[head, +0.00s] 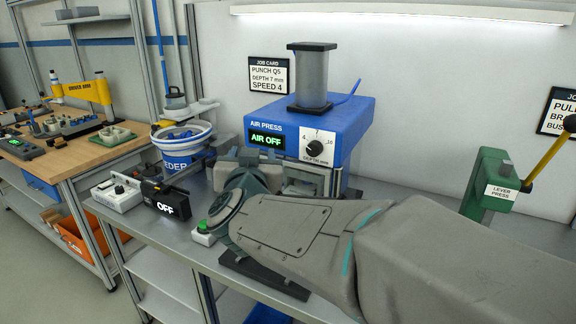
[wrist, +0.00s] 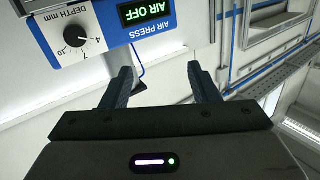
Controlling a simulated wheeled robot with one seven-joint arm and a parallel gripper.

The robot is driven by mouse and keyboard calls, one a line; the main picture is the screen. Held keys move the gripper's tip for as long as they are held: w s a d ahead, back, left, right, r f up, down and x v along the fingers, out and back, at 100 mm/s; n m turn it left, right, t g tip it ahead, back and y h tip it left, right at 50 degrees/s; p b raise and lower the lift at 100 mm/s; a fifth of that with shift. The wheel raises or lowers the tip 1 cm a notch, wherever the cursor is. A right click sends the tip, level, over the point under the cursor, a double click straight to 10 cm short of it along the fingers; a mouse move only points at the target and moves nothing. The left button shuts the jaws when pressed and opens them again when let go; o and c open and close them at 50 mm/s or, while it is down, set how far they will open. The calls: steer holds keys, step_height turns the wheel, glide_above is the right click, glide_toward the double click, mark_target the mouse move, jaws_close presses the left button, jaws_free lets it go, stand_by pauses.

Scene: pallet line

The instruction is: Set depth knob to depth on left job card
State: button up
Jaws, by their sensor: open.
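The depth knob (head: 315,149) is a round black dial on a white plate on the front of the blue air press (head: 270,111). Its scale reads 4, 7 and 10; its pointer looks turned toward the 4 side, but is small. The left job card (head: 270,75) on the wall reads PUNCH Q5, DEPTH 7 mm, SPEED 4. In the wrist view the knob (wrist: 77,38) is at the upper left, beyond and left of my gripper's fingers. My gripper (wrist: 160,82) is open and empty, apart from the knob. In the head view my arm hides most of the press's lower part.
The press display (head: 266,137) reads AIR OFF. A green lever press (head: 487,184) stands at right. The wall side between the presses is clear.

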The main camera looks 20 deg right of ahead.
steer(key=s+d+f+m+g+h+b, duration=0.2)
steer(key=d+f+m+g+h+b, duration=0.15)
steer(key=h, duration=0.35)
steer(key=m+h, duration=0.1)
glide_toward(312, 151)
steer(key=shift+g, duration=0.35)
steer(key=x, duration=0.8)
steer(key=shift+w+d+r, duration=0.15)
steer(key=shift+w+r, duration=0.1)
steer(key=c, duration=1)
